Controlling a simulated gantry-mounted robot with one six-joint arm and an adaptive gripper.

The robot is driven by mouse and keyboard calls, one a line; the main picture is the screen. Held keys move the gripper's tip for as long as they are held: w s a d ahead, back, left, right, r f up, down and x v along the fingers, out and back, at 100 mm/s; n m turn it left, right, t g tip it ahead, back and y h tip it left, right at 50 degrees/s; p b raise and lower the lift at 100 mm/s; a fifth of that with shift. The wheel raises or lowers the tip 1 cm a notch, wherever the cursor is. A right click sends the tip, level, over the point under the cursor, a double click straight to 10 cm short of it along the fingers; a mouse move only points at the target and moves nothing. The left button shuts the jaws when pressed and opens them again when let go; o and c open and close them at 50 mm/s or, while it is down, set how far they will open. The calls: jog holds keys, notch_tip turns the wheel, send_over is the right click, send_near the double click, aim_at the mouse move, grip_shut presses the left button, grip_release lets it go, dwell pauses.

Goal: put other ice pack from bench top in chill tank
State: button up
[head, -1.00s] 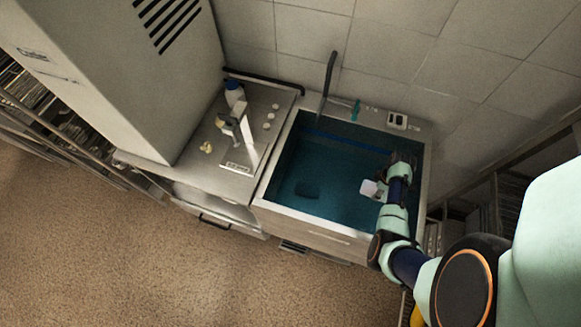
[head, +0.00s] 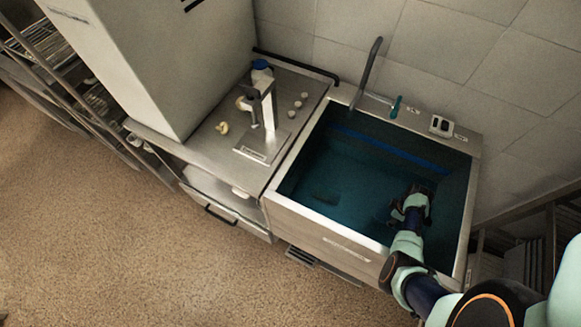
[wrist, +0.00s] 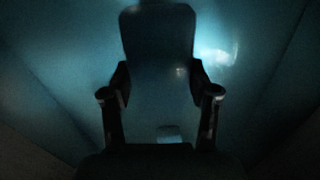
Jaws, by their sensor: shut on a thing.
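The chill tank (head: 345,243) is a steel-rimmed basin with dark blue-green water or interior. My gripper (wrist: 160,85) is down inside its right part, and in the head view only the dark wrist end (head: 418,192) shows clearly. In the wrist view its two fingers are shut on the sides of a dark, rounded rectangular ice pack (wrist: 158,50). The ice pack is dim there and cannot be made out in the head view. The bench top (head: 215,152) is left of the tank.
A dark rectangular patch (head: 325,197) lies low in the tank's left part; I cannot tell what it is. A tap (head: 368,70) stands at the back rim. A blue-capped bottle (head: 262,68), a stand (head: 268,105) and small pale items are on the bench.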

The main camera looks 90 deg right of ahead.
jog(key=shift+f, duration=0.1)
jog(key=shift+f+b, duration=0.5)
jog(key=shift+b, duration=0.1)
